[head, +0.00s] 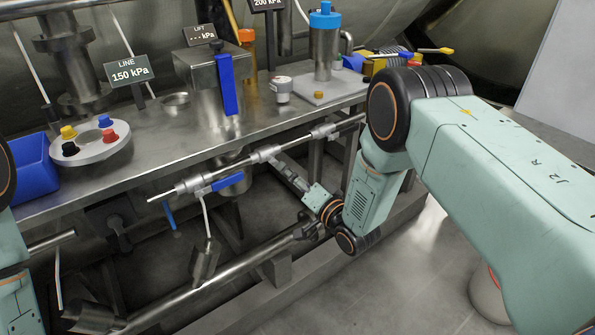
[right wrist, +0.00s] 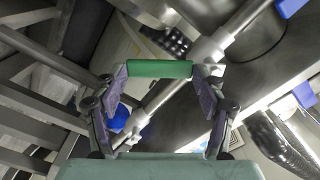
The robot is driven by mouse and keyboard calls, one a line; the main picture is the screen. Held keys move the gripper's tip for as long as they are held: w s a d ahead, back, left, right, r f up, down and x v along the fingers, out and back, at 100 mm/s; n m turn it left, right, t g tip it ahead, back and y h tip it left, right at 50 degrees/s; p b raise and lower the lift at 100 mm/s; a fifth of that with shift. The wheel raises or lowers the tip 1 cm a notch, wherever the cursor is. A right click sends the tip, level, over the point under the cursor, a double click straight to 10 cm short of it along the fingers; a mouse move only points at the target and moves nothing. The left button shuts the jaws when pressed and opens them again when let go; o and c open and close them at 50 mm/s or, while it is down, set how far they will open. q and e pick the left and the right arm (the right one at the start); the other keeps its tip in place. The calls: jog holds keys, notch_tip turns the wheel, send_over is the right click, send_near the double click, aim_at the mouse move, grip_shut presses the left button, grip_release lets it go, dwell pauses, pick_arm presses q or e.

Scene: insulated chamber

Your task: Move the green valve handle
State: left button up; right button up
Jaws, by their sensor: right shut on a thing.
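The green valve handle (right wrist: 160,69) shows in the right wrist view as a short green bar lying crosswise between the fingertips of my right gripper (right wrist: 162,80). The two fingers press on its ends, so the gripper is shut on it. It sits beside a metal pipe with fittings (right wrist: 208,50). In the head view my right gripper (head: 288,176) reaches up under the thin horizontal pipe (head: 292,142) at the bench front. I cannot make out the green handle there. Part of my left arm shows at the left edge, but its gripper is out of view.
A thick pipe (head: 215,277) runs below. Open floor lies at lower right.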

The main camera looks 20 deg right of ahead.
jog(key=shift+s+a+f+m+p, duration=0.25)
jog(key=shift+a+m, duration=0.35)
jog(key=shift+m, duration=0.55)
jog(key=shift+s+a+f+m+p, duration=0.1)
jog(key=shift+a+m+p, duration=0.15)
jog(key=shift+a+m, duration=0.65)
jog(key=shift+s+a+f+m+p, duration=0.2)
jog(key=shift+a+m+p, duration=0.05)
jog(key=shift+m, duration=1.2)
jog(key=shift+a, duration=0.1)
jog(key=o, duration=1.7)
jog(key=shift+f, duration=0.1)
jog(key=v, duration=1.2)
jog(key=x, duration=1.1)
jog(key=shift+w, duration=0.4)
